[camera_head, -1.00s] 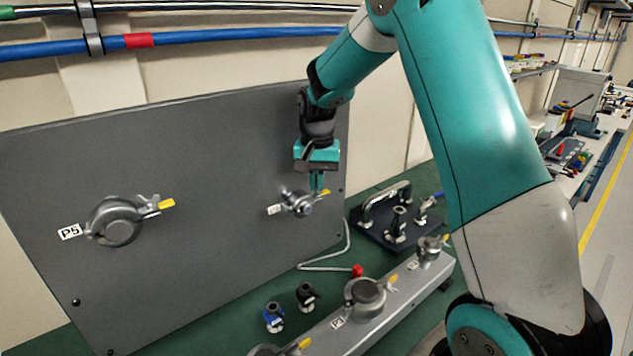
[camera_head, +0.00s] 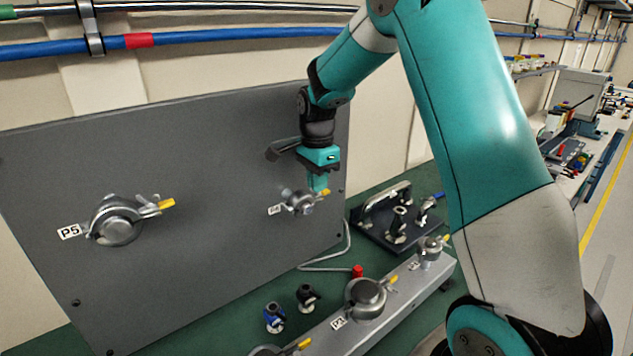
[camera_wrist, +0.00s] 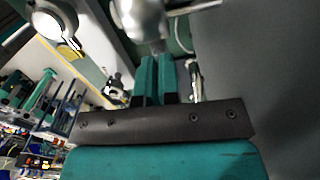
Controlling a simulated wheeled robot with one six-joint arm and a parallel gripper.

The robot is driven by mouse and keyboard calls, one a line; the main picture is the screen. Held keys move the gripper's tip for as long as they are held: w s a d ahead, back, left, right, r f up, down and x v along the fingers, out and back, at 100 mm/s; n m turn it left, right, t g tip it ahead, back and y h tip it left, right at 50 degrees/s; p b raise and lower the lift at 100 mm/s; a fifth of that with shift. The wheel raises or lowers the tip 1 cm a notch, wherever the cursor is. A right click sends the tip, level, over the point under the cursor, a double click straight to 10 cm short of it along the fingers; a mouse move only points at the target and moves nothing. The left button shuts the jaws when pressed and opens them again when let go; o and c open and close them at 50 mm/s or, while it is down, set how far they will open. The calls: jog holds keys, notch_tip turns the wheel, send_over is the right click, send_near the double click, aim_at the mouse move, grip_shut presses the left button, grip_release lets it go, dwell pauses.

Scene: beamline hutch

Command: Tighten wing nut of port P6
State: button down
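The smaller clamped port (camera_head: 303,202) is at the right of the grey upright panel, with a yellow tag and a small label too blurred to read. My gripper (camera_head: 318,187) comes down from above onto its right side, at the wing nut. In the wrist view the two teal fingers (camera_wrist: 157,62) are close together, with a narrow gap. Their tips meet a small metal piece under the shiny clamp (camera_wrist: 140,18), which looks like the wing nut (camera_wrist: 157,46). The fingers mostly hide it.
Port P5 (camera_head: 117,221) is at the panel's left, with its own clamp and yellow tag. Below, a grey rail (camera_head: 340,335) carries several clamped ports. Black and blue fittings (camera_head: 306,296), a red-tipped bent rod (camera_head: 357,271) and a dark plate with a handle (camera_head: 385,208) sit on the green bench.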

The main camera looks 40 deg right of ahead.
jog(key=shift+w+r+m, duration=0.1)
jog(key=shift+r+m, duration=0.05)
jog(key=shift+m, duration=0.45)
jog(key=shift+d, duration=0.1)
jog(key=c, duration=1.6)
grip_release()
notch_tip(320, 180, up, 17)
jog(key=b, duration=0.3)
jog(key=shift+r, duration=0.2)
